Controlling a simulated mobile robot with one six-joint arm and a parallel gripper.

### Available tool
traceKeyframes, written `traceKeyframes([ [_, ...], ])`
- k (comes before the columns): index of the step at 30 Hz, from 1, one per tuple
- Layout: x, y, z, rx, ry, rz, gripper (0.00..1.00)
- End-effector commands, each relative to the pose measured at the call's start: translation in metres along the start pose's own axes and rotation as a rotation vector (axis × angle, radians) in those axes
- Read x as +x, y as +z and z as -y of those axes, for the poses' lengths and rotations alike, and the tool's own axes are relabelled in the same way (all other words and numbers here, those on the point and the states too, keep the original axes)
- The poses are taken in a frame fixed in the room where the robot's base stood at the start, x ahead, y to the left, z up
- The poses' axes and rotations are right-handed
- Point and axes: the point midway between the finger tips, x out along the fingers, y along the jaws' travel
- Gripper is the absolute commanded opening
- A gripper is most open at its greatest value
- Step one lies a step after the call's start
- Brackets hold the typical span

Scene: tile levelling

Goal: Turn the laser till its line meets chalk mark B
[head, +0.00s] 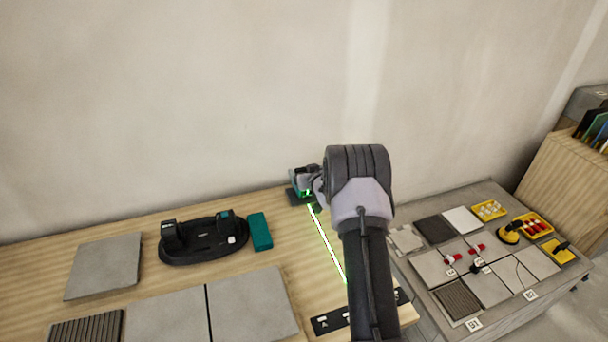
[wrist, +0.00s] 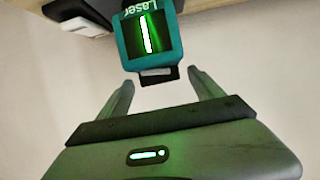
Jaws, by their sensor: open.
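The teal laser (wrist: 150,42) shows in the wrist view with its lit green window facing me, just beyond the fingertips. In the head view the laser (head: 305,193) is mostly hidden by my arm. My gripper (wrist: 163,84) is open and empty, its two fingers apart with the laser's dark lower part near the gap. The green laser line (head: 328,244) runs over the wooden bench toward a black marked strip (head: 330,322). My arm covers the line's far end and part of the strip. I cannot tell which mark is B or whether the line meets it.
A dark holder (head: 204,240) and a teal box (head: 260,232) stand left of the line. Grey tiles (head: 250,303) lie at the bench's front, with another tile (head: 104,266) at left. A grey table (head: 500,205) with tiles and yellow trays stands at right. The wall is close behind.

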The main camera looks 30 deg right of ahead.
Motion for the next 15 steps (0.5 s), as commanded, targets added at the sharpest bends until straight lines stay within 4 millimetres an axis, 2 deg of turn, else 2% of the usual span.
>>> traceKeyframes([
  [4,0.0073,0.0002,0.0,0.0,0.001,0.0,0.76],
  [11,0.0074,-0.0005,-0.0001,0.0,0.001,0.0,0.74],
  [15,0.0073,-0.0004,-0.0002,0.0,0.001,0.0,0.47],
])
